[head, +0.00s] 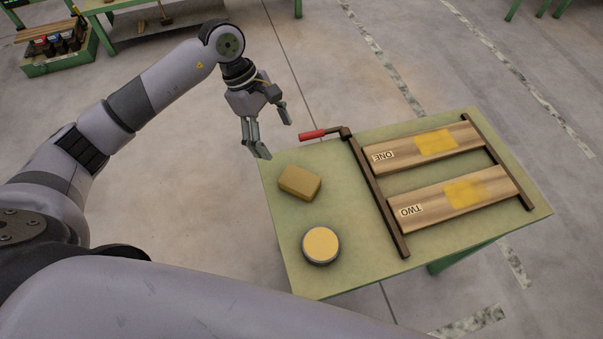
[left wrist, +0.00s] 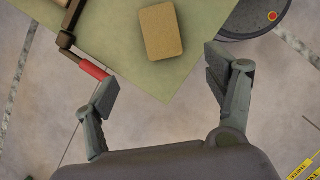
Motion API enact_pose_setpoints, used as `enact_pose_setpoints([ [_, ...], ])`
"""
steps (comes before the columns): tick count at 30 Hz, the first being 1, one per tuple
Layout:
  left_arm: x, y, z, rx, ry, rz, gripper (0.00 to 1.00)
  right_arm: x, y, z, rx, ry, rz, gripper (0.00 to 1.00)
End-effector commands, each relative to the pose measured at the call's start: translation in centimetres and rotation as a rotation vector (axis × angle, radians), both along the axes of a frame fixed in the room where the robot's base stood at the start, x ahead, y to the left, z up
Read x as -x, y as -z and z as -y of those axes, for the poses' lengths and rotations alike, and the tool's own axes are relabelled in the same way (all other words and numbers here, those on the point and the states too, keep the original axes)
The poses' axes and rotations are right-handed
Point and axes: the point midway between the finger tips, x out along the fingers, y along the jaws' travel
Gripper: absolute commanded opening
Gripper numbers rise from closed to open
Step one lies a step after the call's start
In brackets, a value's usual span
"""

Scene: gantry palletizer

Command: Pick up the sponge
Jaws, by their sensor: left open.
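The sponge (head: 300,182) is a tan block lying flat on the green table (head: 350,257), near its left corner in the head view. In the left wrist view the sponge (left wrist: 161,31) shows at the top, between and beyond the two fingers. My left gripper (head: 273,135) is open and empty. It hangs above and beyond the table's far left corner, apart from the sponge. In the left wrist view its fingers (left wrist: 160,92) are spread wide with nothing between them. My right gripper does not show in either view.
A round tin with yellow contents (head: 320,244) stands near the sponge. A wooden rack (head: 377,198) holds boards marked ONE (head: 411,146) and TWO (head: 436,204). A red-handled tool (head: 313,134) juts from the rack over the table's far edge, close to my left gripper.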

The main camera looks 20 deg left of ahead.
Motion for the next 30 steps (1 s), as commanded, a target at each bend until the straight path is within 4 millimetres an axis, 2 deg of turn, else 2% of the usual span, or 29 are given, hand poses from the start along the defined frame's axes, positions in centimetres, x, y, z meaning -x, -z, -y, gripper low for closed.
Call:
enact_pose_setpoints([
  [1,0.2,0.9,0.6,0.004,0.002,-0.006,0.78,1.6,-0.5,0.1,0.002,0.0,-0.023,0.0],
  [3,0.3,2.3,1.2,0.004,0.001,-0.006,0.78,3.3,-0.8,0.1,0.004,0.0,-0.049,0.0],
  [7,0.5,4.9,2.3,0.006,0.0,-0.006,0.78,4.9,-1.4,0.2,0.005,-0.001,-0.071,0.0],
  [10,0.7,6.6,3.0,0.006,-0.001,-0.005,0.78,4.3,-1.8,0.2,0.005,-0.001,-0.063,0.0],
  [12,0.7,7.5,3.3,0.006,-0.001,-0.002,0.78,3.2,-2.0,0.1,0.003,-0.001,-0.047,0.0],
  [15,0.7,8.3,3.6,0.006,-0.001,-0.002,0.78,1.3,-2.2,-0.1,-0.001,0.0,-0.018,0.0],
  [18,0.8,8.7,3.8,0.005,-0.001,-0.001,0.78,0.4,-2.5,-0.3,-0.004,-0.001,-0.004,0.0],
  [24,1.5,10.9,5.1,0.008,-0.002,-0.005,0.78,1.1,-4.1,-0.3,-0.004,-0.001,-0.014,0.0],
  [30,1.5,13.1,5.7,0.006,-0.001,-0.001,0.78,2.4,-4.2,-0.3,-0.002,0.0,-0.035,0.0],
])
